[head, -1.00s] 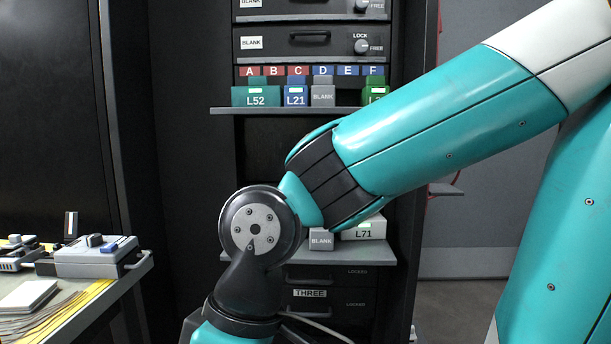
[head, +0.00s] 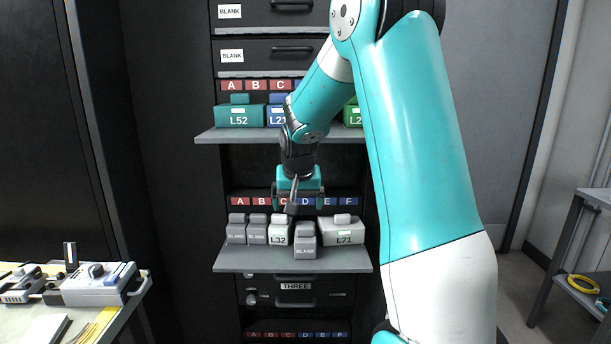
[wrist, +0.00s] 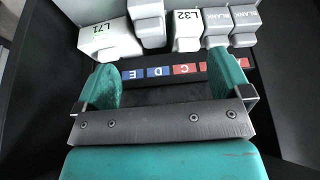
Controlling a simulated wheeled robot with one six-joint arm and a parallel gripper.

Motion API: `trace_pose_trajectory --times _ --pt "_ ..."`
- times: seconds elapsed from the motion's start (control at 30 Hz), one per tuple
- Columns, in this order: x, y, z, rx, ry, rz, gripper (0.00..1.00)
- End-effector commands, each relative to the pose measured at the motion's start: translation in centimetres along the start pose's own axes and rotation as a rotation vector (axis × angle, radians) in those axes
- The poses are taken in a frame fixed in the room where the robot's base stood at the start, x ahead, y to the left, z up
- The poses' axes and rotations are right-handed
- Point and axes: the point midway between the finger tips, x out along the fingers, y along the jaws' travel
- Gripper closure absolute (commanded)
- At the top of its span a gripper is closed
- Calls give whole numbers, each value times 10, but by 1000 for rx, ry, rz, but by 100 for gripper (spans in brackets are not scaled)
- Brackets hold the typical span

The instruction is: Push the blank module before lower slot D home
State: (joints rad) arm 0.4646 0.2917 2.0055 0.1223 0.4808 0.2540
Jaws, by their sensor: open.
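The grey blank module (head: 305,240) before lower slot D stands on the lower shelf, nearer the shelf's front edge than its neighbours. In the wrist view, which is upside down, the same blank module (wrist: 150,22) is at the top, between L71 and L32. My gripper (head: 298,203) hangs above the lower row around slots C and D, pointing down. Its two teal fingers are wide apart and empty (wrist: 164,68). The wrist view shows the slot label strip (wrist: 158,73) between the fingers, with the modules beyond the fingertips. No touch with the blank module shows.
White L32 (head: 280,234) and L71 (head: 344,234) flank the blank module. Two grey blanks stand at slots A and B (head: 246,232). The upper shelf (head: 240,136) with L52 (head: 238,116) is above my gripper. The lower shelf's front strip (head: 290,267) is bare.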

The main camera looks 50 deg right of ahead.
Motion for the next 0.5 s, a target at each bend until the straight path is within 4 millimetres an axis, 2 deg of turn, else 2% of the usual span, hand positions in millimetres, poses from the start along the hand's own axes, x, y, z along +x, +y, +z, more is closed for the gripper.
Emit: trace_pose_trajectory --times 0.03,0.13,0.5 --pt "-2 10 -9 29 6 17 4" --pt "1 19 -16 58 17 35 4" --pt "4 20 -16 61 18 37 4"
